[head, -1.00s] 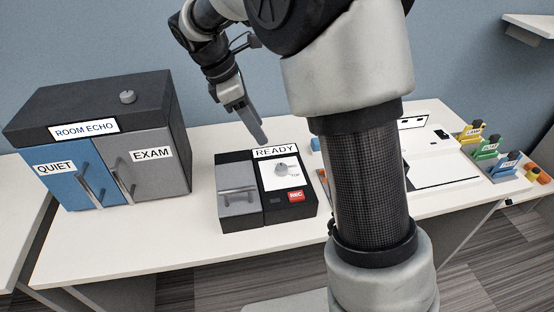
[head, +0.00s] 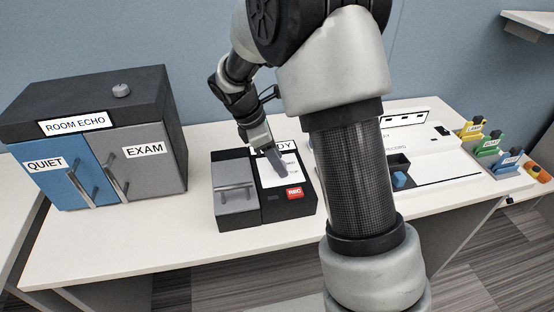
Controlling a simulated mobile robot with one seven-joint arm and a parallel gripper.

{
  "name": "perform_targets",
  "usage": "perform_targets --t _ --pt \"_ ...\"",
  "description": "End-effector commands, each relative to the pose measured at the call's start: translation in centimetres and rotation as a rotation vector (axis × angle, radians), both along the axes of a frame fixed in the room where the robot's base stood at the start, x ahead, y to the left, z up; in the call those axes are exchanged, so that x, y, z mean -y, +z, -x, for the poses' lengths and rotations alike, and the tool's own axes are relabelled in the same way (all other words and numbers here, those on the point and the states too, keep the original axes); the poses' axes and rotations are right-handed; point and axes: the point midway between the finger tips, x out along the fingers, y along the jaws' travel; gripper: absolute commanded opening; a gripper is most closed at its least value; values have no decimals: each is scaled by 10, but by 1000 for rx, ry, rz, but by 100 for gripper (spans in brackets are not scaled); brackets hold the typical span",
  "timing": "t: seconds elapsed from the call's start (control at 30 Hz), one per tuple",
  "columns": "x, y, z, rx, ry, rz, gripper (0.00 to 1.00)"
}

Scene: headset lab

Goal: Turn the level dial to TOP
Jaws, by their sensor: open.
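The level dial is a small round knob on the white panel (head: 294,179) of the dark READY box (head: 306,209). It is hidden now behind my gripper (head: 280,168), so I cannot read its setting. My gripper points down over the panel, at the dial's place, with its jaws open. I cannot tell whether the fingers are around the dial or touching it. The READY label (head: 286,147) is partly covered by my gripper. A red REC button (head: 294,193) shows at the panel's lower edge.
A grey drawer with a handle (head: 236,187) adjoins the dial panel. The ROOM ECHO cabinet (head: 147,165) stands at left with both doors shut. A white tray-like unit (head: 450,170) lies at right, with a blue block (head: 399,179) in its dark recess. Bare tabletop (head: 150,240) lies in front.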

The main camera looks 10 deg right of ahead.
Motion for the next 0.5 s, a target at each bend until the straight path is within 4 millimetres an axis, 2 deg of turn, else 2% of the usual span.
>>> perform_targets --t 0.13,0.37,0.5 --pt "0 0 0 0 0 0 44" --pt "0 0 0 0 0 0 5" --pt "0 1 0 0 -3 0 5"
